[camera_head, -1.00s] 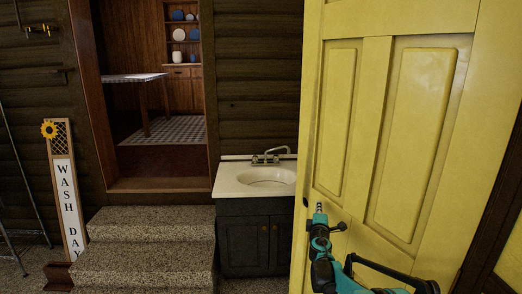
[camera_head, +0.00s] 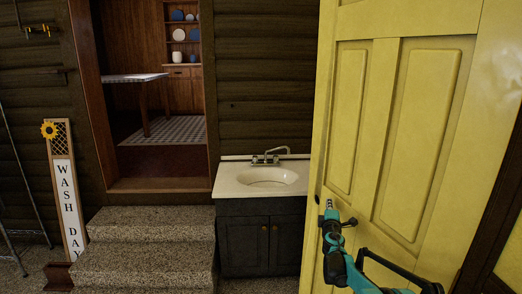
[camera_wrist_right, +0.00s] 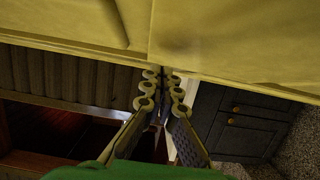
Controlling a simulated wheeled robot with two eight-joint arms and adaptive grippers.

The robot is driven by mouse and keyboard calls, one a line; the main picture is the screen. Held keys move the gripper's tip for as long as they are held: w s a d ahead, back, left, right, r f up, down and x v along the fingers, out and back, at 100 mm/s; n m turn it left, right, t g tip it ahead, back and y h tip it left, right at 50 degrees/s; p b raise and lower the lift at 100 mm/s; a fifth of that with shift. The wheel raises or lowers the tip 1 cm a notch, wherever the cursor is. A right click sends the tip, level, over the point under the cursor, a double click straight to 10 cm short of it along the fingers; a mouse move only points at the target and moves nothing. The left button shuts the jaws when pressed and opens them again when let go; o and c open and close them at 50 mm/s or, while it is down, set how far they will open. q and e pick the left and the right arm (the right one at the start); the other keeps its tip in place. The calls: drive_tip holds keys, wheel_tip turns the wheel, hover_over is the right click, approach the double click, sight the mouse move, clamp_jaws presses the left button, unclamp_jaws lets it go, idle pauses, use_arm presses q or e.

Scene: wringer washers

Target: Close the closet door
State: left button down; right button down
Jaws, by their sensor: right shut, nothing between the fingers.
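The yellow panelled closet door (camera_head: 400,140) stands ajar on the right side of the head view. Its free edge is toward the middle of the picture, with a small dark latch part (camera_head: 318,199) there. My right gripper (camera_head: 328,205) is in front of the door face, close to that edge, at about latch height. A dark handle-like part shows just beside it. In the right wrist view, the shut, empty fingertips (camera_wrist_right: 162,78) are at the yellow door (camera_wrist_right: 230,45); whether they touch it I cannot tell. My left gripper is out of view.
A white sink (camera_head: 265,178) on a dark cabinet (camera_head: 245,240) stands left of the door. Stone steps (camera_head: 145,245) lead to an open doorway. A "WASH DAY" sign (camera_head: 66,195) leans at the left. A dark wood frame (camera_head: 490,235) is at the far right.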

sight(338, 201)
drive_tip(key=shift+w+d, duration=0.3)
drive_tip(key=shift+d, duration=0.4)
drive_tip(key=shift+w+d, duration=0.25)
drive_tip(key=shift+d, duration=0.45)
drive_tip(key=shift+w+d, duration=0.3)
drive_tip(key=shift+d, duration=0.4)
drive_tip(key=shift+a, duration=0.1)
drive_tip(key=d, duration=0.2)
drive_tip(key=w+d, duration=0.1)
drive_tip(key=d, duration=0.2)
drive_tip(key=shift+w, duration=0.2)
drive_tip(key=shift+a, duration=0.1)
drive_tip(key=shift+s+a, duration=0.2)
drive_tip(key=shift+s, duration=0.8)
drive_tip(key=shift+s+a, duration=0.2)
drive_tip(key=shift+s, duration=0.75)
drive_tip(key=shift+s+a, duration=0.2)
drive_tip(key=shift+s, duration=0.8)
